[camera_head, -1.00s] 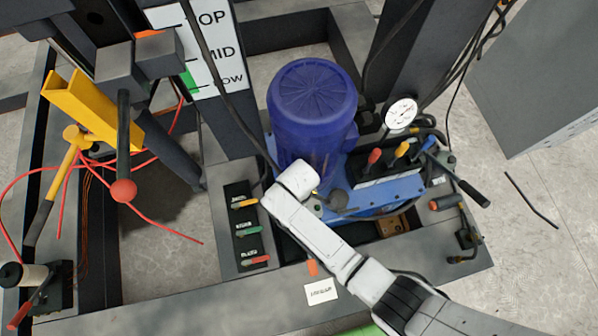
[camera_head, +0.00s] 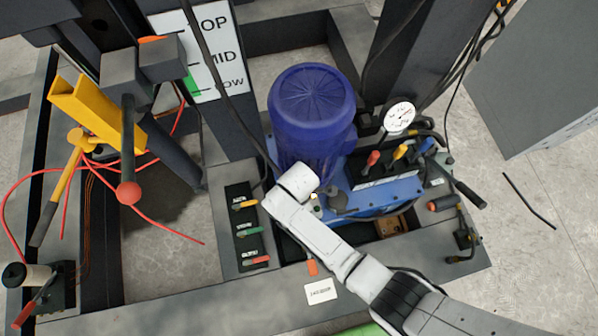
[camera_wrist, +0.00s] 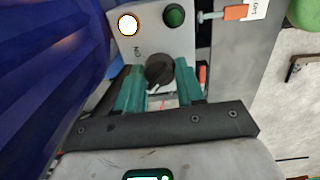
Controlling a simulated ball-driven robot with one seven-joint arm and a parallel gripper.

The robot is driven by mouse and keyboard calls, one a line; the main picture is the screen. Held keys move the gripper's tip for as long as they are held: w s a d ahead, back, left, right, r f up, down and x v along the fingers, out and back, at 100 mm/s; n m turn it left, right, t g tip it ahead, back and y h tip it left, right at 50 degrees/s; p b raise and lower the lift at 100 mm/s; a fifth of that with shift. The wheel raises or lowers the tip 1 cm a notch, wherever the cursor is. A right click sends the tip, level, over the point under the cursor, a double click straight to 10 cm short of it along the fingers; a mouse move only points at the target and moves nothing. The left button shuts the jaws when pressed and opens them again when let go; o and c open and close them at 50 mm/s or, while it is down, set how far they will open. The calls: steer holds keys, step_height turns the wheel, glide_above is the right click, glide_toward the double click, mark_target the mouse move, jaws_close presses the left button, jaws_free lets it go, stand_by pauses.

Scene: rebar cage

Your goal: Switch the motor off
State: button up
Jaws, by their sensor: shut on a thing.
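In the wrist view a dark round knob (camera_wrist: 158,69) sits on a light grey switch panel (camera_wrist: 148,43). Lettering that looks like "ON" is printed beside it. A bright white lamp (camera_wrist: 128,24) and a dark green round button or lamp (camera_wrist: 174,15) are also on the panel. My gripper (camera_wrist: 159,78) is shut on the knob, with a teal finger on each side. I cannot tell which way the knob points. The blue motor (camera_head: 312,105) stands upright in the head view. My wrist is in front of its base and hides the fingers and knob there.
Left of my wrist is a black panel with yellow, green and red levers (camera_head: 245,230). Right of the motor are more coloured levers (camera_head: 385,160) and a pressure gauge (camera_head: 399,117). A yellow bracket (camera_head: 97,110) and red cables lie left. A dark frame beam (camera_head: 220,300) runs in front.

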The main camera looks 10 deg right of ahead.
steer(key=o, duration=1)
steer(key=shift+o, duration=0.2)
step_height(320, 180, up, 11)
steer(key=p, duration=0.1)
steer(key=shift+f, duration=0.15)
